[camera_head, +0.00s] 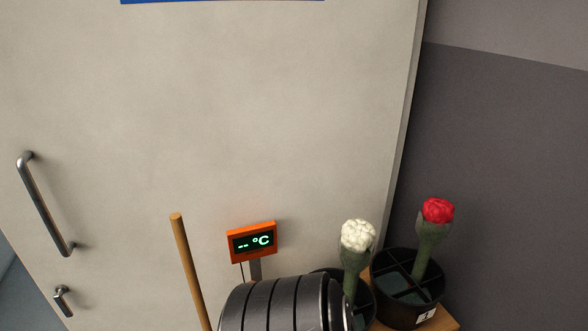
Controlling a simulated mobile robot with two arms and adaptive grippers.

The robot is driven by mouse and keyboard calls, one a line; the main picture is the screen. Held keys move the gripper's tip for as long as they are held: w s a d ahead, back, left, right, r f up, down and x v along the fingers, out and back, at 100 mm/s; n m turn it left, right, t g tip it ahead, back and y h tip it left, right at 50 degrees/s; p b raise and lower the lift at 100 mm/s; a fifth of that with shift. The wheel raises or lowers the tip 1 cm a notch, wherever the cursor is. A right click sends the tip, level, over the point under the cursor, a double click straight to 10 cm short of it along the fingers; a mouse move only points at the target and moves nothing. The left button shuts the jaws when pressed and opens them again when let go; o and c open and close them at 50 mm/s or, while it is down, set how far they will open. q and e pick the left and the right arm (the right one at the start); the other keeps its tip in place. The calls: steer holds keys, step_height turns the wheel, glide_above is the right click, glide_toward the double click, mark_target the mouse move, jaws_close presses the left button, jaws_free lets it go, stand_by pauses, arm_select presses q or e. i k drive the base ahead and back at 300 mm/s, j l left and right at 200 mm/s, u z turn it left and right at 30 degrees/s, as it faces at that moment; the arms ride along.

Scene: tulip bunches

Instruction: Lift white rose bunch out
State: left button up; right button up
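The white rose bunch (357,236) has a round cluster of white blooms above a grey-green wrap. It stands nearly upright, its lower end inside a dark bucket (369,306) at the bottom right of centre. The front and left of that bucket are largely hidden by a dark ribbed, rounded shape and the picture's bottom edge. The bunch's foot and its compartment cannot be made out. Neither my left nor my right gripper is in view.
A red bunch (437,212) stands in a divided black bucket (434,291) on the right; both buckets adjoin a wooden surface (441,322). An orange temperature display (252,242) and a wooden pole (187,262) stand left, before a large pale door (240,120) with a metal handle (45,203).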

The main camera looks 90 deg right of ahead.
mark_target(356, 243)
steer(key=i+z, duration=0.2)
steer(key=z, duration=0.2)
steer(key=i+z, duration=0.2)
steer(key=z, duration=0.15)
steer(key=i+j+z, duration=0.15)
steer(key=z, duration=0.25)
steer(key=i, duration=0.05)
